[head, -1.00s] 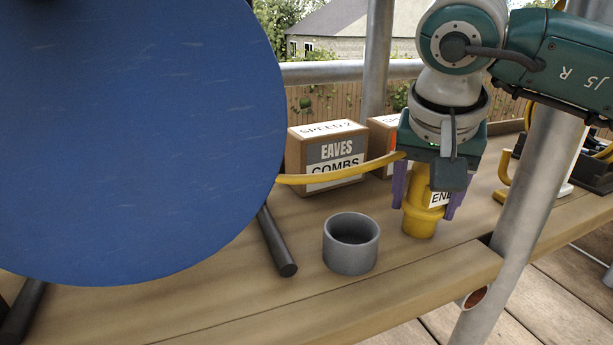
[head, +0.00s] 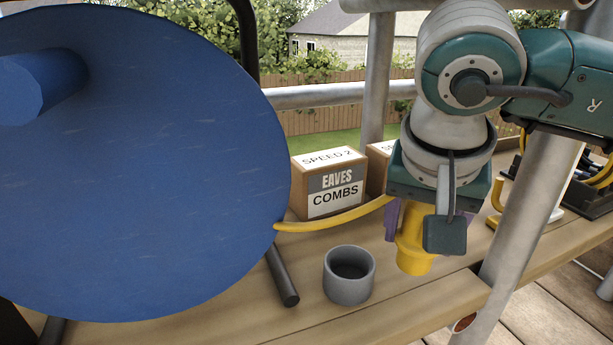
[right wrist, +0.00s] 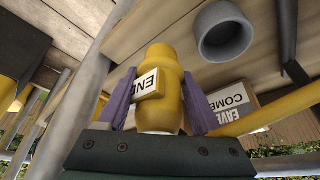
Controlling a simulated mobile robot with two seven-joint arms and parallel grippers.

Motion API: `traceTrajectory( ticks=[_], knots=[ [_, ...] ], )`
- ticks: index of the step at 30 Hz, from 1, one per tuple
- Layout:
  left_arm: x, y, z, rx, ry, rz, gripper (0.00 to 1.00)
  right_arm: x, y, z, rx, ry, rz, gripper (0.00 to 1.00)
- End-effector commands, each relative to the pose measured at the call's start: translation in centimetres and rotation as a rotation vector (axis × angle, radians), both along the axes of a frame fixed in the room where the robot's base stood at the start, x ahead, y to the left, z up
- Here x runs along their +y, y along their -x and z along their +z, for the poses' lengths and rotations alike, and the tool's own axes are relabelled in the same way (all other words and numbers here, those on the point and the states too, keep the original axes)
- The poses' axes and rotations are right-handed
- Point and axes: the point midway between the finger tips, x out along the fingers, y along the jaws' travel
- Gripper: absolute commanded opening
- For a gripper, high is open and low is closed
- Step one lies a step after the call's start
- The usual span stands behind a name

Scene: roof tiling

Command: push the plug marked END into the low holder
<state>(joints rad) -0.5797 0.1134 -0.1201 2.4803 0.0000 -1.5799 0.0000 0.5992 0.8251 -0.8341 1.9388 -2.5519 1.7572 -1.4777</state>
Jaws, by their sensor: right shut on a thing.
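The yellow plug (head: 414,252) is held nose down in my right gripper (head: 412,228). In the right wrist view the plug (right wrist: 160,75) shows its END label (right wrist: 147,84), with the purple fingers (right wrist: 160,95) shut on its sides. A yellow cable (head: 335,222) runs from the plug to the left. The low holder, a grey open-topped cup (head: 349,284), stands upright on the planks, left of the plug and apart from it. It also shows in the right wrist view (right wrist: 222,38) and looks empty. My left gripper is not in view.
A large blue reel (head: 140,190) fills the left, with a dark stand leg (head: 283,278) near the holder. Boxes marked EAVES COMBS (head: 328,184) stand behind. A grey scaffold pole (head: 522,215) rises to the right of my gripper.

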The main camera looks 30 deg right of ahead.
Motion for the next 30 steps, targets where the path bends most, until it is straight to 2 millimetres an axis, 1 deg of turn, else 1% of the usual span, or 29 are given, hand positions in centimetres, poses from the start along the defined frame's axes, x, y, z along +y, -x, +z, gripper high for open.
traceTrajectory(
  ticks=[1,6,9,13,17,20,27,30],
  knots=[
    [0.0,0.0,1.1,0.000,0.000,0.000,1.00,1.1,0.9,0.6,0.003,-0.003,0.006,0.00],
    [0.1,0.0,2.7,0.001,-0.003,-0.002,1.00,4.7,3.7,0.5,0.003,-0.004,0.006,0.00],
    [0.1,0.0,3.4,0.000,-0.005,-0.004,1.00,6.4,5.1,0.4,0.002,-0.003,0.004,0.00],
    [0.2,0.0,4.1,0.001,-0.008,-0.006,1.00,8.3,6.6,0.3,0.001,-0.003,0.003,0.00],
    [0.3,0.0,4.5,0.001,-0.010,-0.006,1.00,9.4,7.4,0.2,0.001,-0.001,0.005,0.00],
    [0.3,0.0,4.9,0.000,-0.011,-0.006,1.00,9.4,6.2,0.7,0.004,0.004,0.051,0.00],
    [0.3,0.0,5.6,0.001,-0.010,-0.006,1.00,7.7,-0.6,3.4,0.010,0.005,0.287,0.00],
    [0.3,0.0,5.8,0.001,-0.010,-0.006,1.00,7.2,-2.5,4.4,0.003,0.002,0.355,0.00]
  ],
)
